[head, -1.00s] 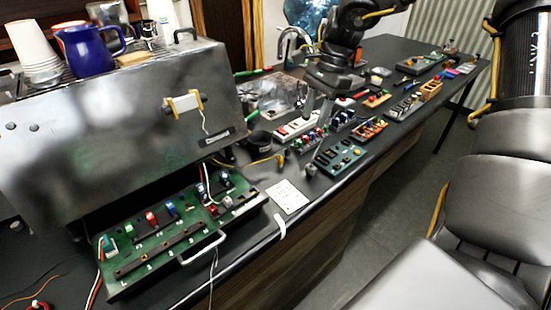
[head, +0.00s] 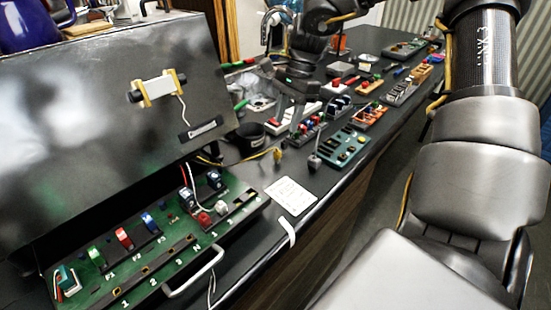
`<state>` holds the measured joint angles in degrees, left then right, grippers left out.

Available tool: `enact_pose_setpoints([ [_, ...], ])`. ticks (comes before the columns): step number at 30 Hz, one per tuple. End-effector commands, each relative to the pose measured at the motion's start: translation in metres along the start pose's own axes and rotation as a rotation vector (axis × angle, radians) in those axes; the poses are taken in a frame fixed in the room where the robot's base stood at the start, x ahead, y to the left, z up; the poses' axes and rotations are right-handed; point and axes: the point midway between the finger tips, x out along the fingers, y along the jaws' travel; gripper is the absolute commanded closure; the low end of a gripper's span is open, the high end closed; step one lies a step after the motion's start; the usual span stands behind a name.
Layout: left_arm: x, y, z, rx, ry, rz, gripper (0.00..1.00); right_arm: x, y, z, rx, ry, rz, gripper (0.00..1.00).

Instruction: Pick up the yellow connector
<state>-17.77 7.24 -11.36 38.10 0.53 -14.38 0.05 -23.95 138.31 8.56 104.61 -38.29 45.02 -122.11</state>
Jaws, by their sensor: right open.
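The yellow connector (head: 277,156) is small and sits on the dark counter at the end of a yellow cable, right of the open machine drawer. My left gripper is not in view.
The green circuit board (head: 170,245) fills the pulled-out drawer with a metal handle (head: 195,272). A white card (head: 290,195) lies near the counter edge. A black cup (head: 250,137), a teal module (head: 343,147) and several other parts crowd the counter.

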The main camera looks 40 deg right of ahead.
Motion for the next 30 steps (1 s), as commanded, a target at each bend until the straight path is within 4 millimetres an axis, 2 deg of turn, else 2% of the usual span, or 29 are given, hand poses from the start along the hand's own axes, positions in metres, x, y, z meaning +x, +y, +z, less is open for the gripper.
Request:
enact_pose_setpoints([
  [3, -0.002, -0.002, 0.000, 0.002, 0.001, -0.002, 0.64, 0.021, 0.001, 0.000, 0.000, -0.002, 0.006, 0.58],
  [6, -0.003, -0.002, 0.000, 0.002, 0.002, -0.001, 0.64, 0.035, 0.000, 0.001, -0.002, -0.002, 0.005, 0.58],
  [16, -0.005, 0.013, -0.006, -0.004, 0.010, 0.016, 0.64, 0.049, -0.001, 0.001, -0.002, -0.001, 0.003, 0.58],
  [24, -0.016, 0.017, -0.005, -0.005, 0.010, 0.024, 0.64, 0.086, -0.004, 0.000, -0.003, -0.002, 0.005, 0.58],
  [30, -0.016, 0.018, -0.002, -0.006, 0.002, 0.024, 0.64, 0.097, -0.005, 0.000, -0.003, -0.001, 0.002, 0.58],
])
